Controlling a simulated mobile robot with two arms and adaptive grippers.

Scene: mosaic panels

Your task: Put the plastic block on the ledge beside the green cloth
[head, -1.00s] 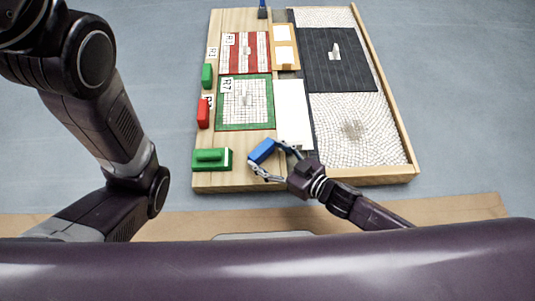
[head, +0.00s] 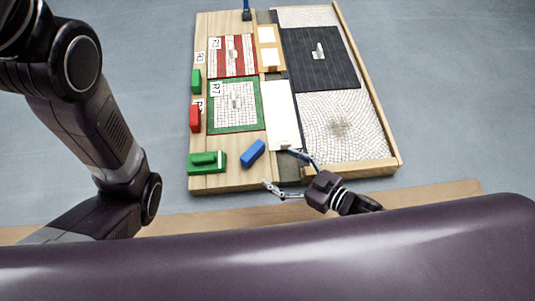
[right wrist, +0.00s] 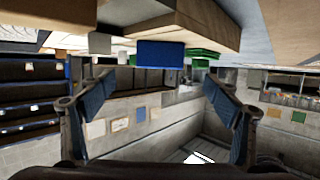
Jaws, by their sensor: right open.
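A blue block (head: 252,153), seemingly the plastic block, lies at a slant on the bare wood near the front of the board. It also shows in the right wrist view (right wrist: 160,54), ahead of the fingers and apart from them. My right gripper (head: 280,170) is open and empty, right of the block and near the board's front edge; it also shows in the right wrist view (right wrist: 152,98). A green-bordered panel (head: 236,128) lies behind the block; I cannot make out a cloth. My left arm shows, but its gripper is out of view.
Red (head: 195,118) and green (head: 196,81) blocks sit along the left edge. A white panel (head: 281,115) lies to the right. Bare wood (head: 230,180) is free at the front.

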